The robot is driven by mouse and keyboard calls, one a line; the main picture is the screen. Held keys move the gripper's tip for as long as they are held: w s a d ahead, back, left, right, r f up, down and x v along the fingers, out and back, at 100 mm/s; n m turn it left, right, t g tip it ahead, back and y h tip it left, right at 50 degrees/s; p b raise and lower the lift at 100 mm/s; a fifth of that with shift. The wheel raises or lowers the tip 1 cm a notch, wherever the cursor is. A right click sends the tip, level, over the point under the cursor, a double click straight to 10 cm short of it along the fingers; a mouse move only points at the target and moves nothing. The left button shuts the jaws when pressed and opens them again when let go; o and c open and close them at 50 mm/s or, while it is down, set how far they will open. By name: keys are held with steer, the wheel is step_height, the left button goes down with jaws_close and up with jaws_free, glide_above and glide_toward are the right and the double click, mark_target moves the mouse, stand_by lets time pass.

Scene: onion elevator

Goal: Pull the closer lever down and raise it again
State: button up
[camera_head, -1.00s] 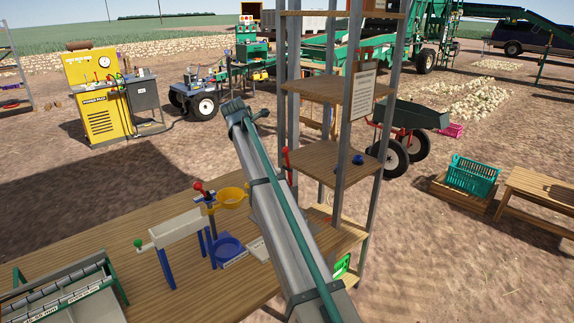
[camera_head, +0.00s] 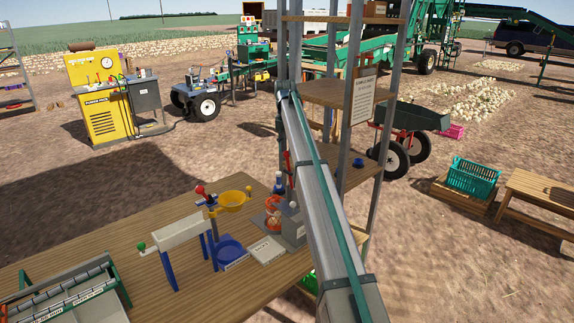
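Another red knob (camera_head: 200,189) stands on a short post by a white trough (camera_head: 178,232) on the wooden table. I cannot tell from this view which one is the closer lever. My grey arm with a green stripe crosses from the bottom right up to the tower.
The shelf tower (camera_head: 333,92) stands behind my arm. Open dirt lies to the right, before a teal crate (camera_head: 472,177).

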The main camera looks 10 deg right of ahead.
mark_target(288, 165)
step_height(288, 165, down, 8)
steer(key=shift+s+d+p, duration=0.1)
steer(key=shift+p, duration=1)
steer(key=shift+c, duration=0.2)
jaws_close()
